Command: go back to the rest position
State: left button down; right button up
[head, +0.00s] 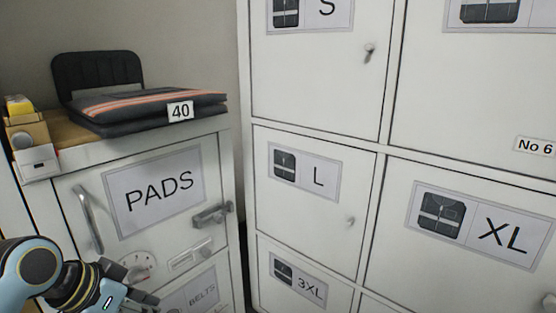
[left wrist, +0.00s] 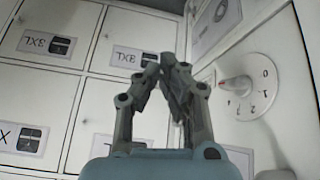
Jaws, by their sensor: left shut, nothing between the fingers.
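My left gripper (head: 138,291) is at the lower left of the head view, in front of the white PADS cabinet (head: 222,165). It also shows in the left wrist view (left wrist: 168,62), with its fingertips together and nothing held. A numbered dial (left wrist: 243,85) on the cabinet front is to the right of the fingers there. The dial shows in the head view (head: 137,265) just above the gripper. I cannot tell how far the fingers are from the cabinet front. My right gripper is in neither view.
The cabinet has a bar handle (head: 90,218) and a latch (head: 212,214). Folded dark workwear with orange stripes (head: 150,101) and a 40 tag lies on top, beside a yellow item (head: 18,105). White lockers (head: 315,225) labelled by size stand to the right, their doors closed.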

pick_arm(q)
jog(key=s+a+f+n+g+y+p, duration=0.1)
jog(key=s+f+p, duration=0.4)
jog(key=s, duration=1)
jog(key=s+a+f+n+g+y+p, duration=0.2)
jog(key=s+f+p, duration=0.4)
jog(key=s, duration=1)
jog(key=s+a+f+n+g+y+p, duration=0.1)
jog(key=s+f+p, duration=0.5)
jog(key=s, duration=0.9)
jog(key=a+g+y+p, duration=0.1)
jog(key=a+p, duration=0.1)
jog(key=shift+s+a+f+n+p, duration=0.15)
jog(key=shift+s+a+n+p, duration=0.15)
jog(key=shift+s+n, duration=0.1)
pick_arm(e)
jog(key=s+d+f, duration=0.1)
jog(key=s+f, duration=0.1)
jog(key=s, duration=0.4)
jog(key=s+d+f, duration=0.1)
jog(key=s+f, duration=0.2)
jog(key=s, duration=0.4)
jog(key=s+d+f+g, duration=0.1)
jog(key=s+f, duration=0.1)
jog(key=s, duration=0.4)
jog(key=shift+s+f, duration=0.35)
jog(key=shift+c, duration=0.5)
